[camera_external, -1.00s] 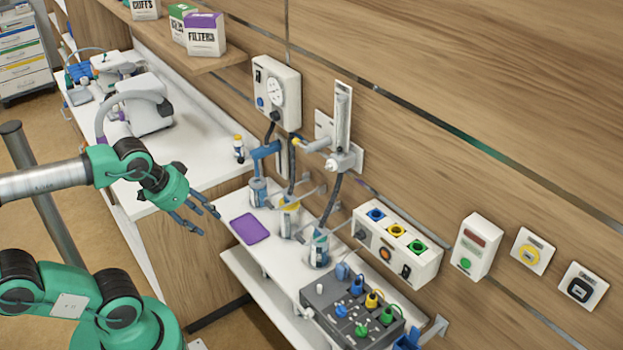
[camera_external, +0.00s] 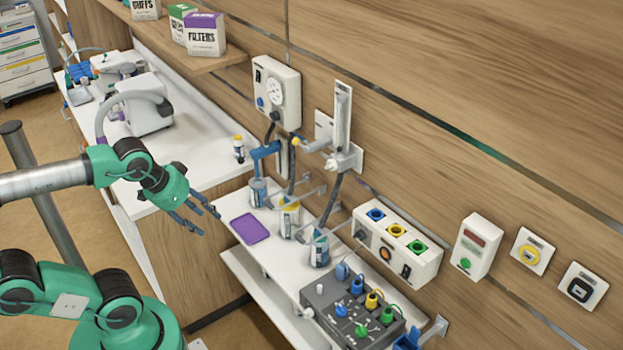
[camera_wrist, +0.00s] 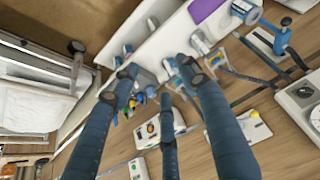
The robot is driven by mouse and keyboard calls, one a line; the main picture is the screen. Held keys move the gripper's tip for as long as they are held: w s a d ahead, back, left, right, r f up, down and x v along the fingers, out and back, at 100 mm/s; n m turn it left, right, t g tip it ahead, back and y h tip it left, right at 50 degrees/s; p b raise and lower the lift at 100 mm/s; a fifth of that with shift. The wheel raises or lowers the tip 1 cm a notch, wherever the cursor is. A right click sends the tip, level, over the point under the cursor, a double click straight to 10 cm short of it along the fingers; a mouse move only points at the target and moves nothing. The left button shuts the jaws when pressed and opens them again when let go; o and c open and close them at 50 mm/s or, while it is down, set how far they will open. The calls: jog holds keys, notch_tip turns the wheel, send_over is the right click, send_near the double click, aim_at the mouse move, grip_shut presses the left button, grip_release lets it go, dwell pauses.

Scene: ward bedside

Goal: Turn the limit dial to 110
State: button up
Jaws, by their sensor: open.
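A white wall box with a round gauge (camera_external: 275,92) hangs on the wood wall under the shelf. It has a blue knob (camera_external: 260,102) and a black knob (camera_external: 275,116) on its lower front. The limit dial's label and setting are too small to read, so I cannot tell which knob it is. In the wrist view the gauge box (camera_wrist: 301,95) is at the right edge, partly cut off. My gripper (camera_external: 204,220) is open and empty, fingers spread, left of and below the box, near the counter edge. Its dark blue fingers (camera_wrist: 158,80) fill the lower wrist view.
A flowmeter (camera_external: 342,120) is on the wall right of the gauge box. Canisters with hoses and a purple tray (camera_external: 249,229) are on the white lower shelf. A grey control box (camera_external: 352,308) with coloured plugs stands in front. A white socket panel (camera_external: 396,243) is on the wall.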

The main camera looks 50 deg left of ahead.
jog(key=m+t+h+p, duration=0.2)
jog(key=m+t+p, duration=0.4)
jog(key=p, duration=0.2)
send_near(359, 236)
jog(key=s+a+f, duration=0.1)
jog(key=s+a, duration=0.1)
notch_tip(359, 236, down, 5)
jog(key=d+m+t+y+p, duration=0.1)
jog(key=d+m+t+p, duration=0.2)
jog(key=s+m+t+y+p, duration=0.1)
jog(key=s+m+t+p, duration=0.1)
jog(key=s+m+t, duration=0.1)
jog(key=shift+s+m+p, duration=0.4)
jog(key=shift+s+m, duration=0.4)
jog(key=shift+s, duration=0.15)
jog(key=shift+w, duration=0.1)
jog(key=w, duration=1.3)
jog(key=shift+w, duration=0.3)
